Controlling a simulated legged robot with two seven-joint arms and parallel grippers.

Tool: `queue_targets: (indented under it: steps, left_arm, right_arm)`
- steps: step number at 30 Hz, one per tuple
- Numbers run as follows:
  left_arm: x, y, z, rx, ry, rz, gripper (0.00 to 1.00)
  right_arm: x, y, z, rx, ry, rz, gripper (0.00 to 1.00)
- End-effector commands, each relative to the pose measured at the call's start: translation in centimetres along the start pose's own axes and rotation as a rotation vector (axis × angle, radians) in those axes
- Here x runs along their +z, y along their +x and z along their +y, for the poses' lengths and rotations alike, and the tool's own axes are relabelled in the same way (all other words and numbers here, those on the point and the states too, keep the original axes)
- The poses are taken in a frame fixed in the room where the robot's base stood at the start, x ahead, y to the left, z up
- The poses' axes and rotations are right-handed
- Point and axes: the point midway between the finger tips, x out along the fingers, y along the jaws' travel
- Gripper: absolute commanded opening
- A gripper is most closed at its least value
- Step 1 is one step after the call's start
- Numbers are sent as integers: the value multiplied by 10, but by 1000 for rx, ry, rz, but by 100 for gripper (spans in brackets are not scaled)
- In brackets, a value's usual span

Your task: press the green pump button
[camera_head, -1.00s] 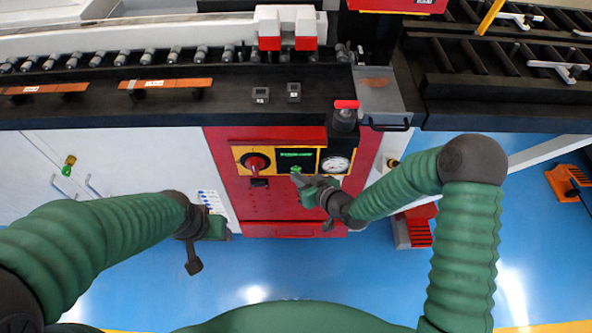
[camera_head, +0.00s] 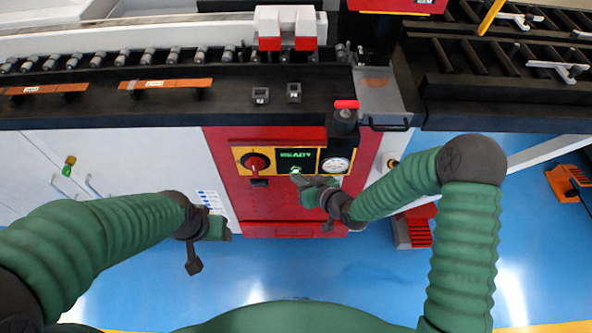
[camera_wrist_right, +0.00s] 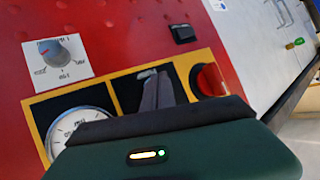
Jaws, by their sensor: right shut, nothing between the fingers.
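The red control panel (camera_head: 285,205) carries a black display (camera_head: 297,155) with green "READY" text. Just below the text a small part of the green pump button (camera_head: 295,170) shows; the fingertips cover most of it. My right gripper (camera_head: 298,180) is shut and empty, its tips at the button. Whether they touch it I cannot tell. In the right wrist view the shut fingers (camera_wrist_right: 156,90) point at the yellow-framed black panel and hide the button. My left gripper (camera_head: 218,229) hangs left of the red panel, away from it; its jaws are unclear.
A red rotary switch (camera_head: 255,163) sits left of the display and a white gauge (camera_head: 335,165) right of it. A red-topped lever (camera_head: 345,110) stands above the gauge. The black bench edge (camera_head: 150,115) overhangs the panel. Blue floor (camera_head: 300,265) lies open below.

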Motion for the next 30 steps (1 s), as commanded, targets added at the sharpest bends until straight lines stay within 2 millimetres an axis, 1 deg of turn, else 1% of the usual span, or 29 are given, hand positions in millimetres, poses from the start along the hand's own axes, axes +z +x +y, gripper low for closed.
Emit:
queue_targets:
  steps: [5, 15, 30]
  left_arm:
    - [0, -2, 0, 0, 0, 0, 58]
    - [0, -2, 0, 0, 0, 0, 58]
    - [-1, -5, 0, 0, 0, 0, 58]
  right_arm:
    - [4, -7, -5, -1, 0, -1, 0]
    - [6, -9, -6, 0, 0, 0, 0]
    - [30, -41, -30, 0, 0, -1, 0]
